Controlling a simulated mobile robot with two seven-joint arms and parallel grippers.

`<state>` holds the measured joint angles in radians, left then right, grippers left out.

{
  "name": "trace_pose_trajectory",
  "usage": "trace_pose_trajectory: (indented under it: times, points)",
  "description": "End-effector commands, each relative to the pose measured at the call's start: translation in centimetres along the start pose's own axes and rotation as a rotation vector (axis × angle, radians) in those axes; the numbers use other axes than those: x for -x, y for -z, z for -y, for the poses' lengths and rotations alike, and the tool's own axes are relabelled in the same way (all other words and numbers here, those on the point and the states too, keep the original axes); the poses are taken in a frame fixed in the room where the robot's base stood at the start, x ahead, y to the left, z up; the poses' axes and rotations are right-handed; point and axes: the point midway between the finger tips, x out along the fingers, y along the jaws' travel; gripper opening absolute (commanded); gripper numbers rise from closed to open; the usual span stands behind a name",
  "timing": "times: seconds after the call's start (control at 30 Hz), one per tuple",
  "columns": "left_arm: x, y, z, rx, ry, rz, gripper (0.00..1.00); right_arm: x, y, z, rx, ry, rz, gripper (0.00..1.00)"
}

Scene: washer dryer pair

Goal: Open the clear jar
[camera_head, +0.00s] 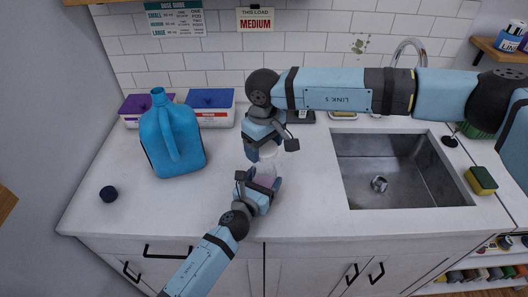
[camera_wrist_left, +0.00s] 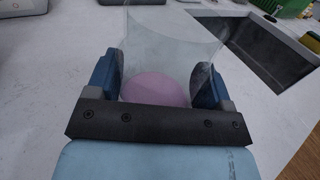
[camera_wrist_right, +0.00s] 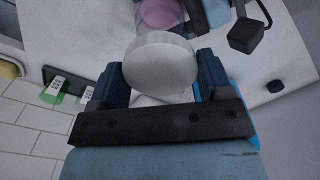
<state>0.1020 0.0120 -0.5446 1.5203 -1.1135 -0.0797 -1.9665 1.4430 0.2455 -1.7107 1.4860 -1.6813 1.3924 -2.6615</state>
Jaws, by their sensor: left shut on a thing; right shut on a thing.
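The clear jar (camera_head: 267,168) stands near the counter's front, left of the sink, with pink stuff (camera_wrist_left: 157,88) low inside. My left gripper (camera_head: 264,186) is shut around the jar's lower body; its fingers flank the jar in the left wrist view. My right gripper (camera_head: 264,147) is above the jar, its fingers shut on the pale round lid (camera_wrist_right: 160,62). In the right wrist view the jar (camera_wrist_right: 160,14) shows beyond the lid. The grippers hide much of the jar and lid in the head view, and I cannot tell whether the lid still touches the rim.
A blue jug (camera_head: 172,140) stands at the left, before a purple box (camera_head: 139,108) and a blue box (camera_head: 211,107). A dark round cap (camera_head: 109,194) lies at the far left. The sink (camera_head: 400,170) with a metal thing (camera_head: 379,184) is at the right, beside a sponge (camera_head: 480,180).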

Motion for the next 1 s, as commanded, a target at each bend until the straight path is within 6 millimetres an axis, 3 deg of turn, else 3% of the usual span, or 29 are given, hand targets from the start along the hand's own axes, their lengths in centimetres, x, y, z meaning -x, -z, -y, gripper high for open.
trace_pose_trajectory:
  times: [0.17,0.2,0.3,0.63,1.0]
  points:
    - [0.0,0.0,0.0,0.0,0.0,-0.001,0.08,0.0,0.0,0.0,0.0,0.0,0.0,0.44]
    - [0.0,0.0,0.0,0.0,0.0,-0.001,0.81,0.0,0.0,0.0,0.0,0.0,0.0,0.44]
    - [0.0,0.0,0.0,0.0,0.0,0.0,1.0,0.0,0.0,0.0,0.0,0.0,0.0,0.44]
    - [1.0,0.1,0.0,-0.001,0.0,-0.001,1.0,-0.1,0.0,0.0,0.0,0.0,0.0,0.44]
    - [8.4,0.2,0.0,-0.001,0.001,-0.002,1.0,-0.7,0.0,0.0,0.001,0.0,0.0,0.44]
